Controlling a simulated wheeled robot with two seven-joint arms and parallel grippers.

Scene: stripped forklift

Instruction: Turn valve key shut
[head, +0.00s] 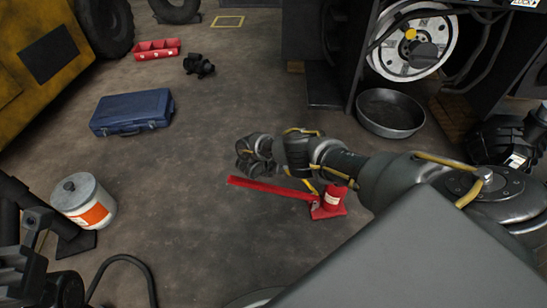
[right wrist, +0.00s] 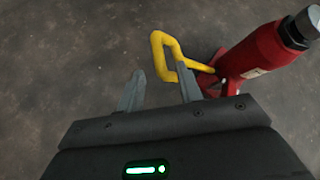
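The yellow valve key (right wrist: 163,42) is a bent loop at the base of the red bottle jack (right wrist: 262,52) in the right wrist view. The jack (head: 333,201) stands upright on the floor in the head view, with its key (head: 311,187) partly hidden by my right arm. My right gripper (right wrist: 159,88) is open. The near part of the key's loop shows between or just past its fingertips, with the right finger close against it. I cannot tell whether they touch. My right fingers are hidden in the head view. My left gripper is not clearly seen.
A red bar (head: 268,188) extends left from the jack. A blue case (head: 132,111), a white bucket (head: 84,203) and a red tray (head: 156,49) stand left. A metal pan (head: 390,112) lies below the wheel hub at right. The middle floor is clear.

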